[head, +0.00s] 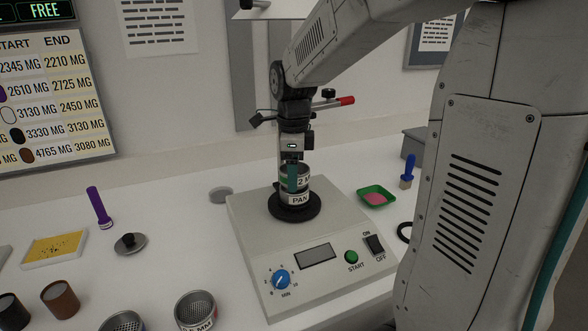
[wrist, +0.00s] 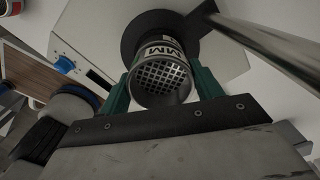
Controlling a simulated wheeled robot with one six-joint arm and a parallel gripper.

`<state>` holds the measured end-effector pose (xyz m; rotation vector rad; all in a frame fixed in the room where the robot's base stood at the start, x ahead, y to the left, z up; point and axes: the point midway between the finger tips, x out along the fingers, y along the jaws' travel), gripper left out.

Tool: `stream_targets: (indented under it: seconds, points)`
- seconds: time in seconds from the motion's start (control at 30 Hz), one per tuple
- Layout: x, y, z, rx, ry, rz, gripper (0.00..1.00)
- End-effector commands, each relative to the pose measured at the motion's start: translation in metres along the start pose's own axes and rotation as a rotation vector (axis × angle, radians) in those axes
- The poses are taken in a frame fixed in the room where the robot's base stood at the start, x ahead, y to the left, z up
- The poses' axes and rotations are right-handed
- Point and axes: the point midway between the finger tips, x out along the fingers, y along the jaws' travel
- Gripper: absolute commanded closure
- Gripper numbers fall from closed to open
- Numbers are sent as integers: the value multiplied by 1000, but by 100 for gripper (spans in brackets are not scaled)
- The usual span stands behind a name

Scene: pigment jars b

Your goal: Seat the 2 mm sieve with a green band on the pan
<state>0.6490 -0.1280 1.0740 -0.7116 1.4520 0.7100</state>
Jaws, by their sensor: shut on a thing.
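The 2 mm sieve (head: 303,181), a short metal cylinder with a "2 M…" label and a bit of green, is upright directly above the pan (head: 300,199). Its mesh (wrist: 163,77) faces the camera in the wrist view. The pan stands on the black round plate (head: 294,213) of the shaker. Sieve and pan look in contact, but I cannot tell whether the sieve is fully down. My gripper (head: 292,177) is shut on the sieve; its green fingers flank it in the wrist view (wrist: 163,92). The pan is mostly hidden there.
The shaker (head: 315,255) has a blue dial and a green start button. A green tray of pink powder (head: 376,197) is to its right. Two other sieves, one here (head: 196,310), stand front left. A lid (head: 130,243) and a purple-handled tool (head: 99,206) are further left.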

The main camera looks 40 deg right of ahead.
Motion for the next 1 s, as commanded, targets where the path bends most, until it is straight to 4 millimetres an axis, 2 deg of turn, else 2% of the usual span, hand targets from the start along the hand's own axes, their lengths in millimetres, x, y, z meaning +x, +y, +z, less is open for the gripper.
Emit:
stream_targets:
  seconds: [0.47,0.5,0.57,0.87,1.0]
  points:
    - [12,0,0,0,0,1,60]
    - [12,0,0,0,0,0,27]
    - [12,0,0,0,0,0,10]
    - [11,0,0,0,0,1,10]
    - [-3,-1,0,0,-1,-2,10]
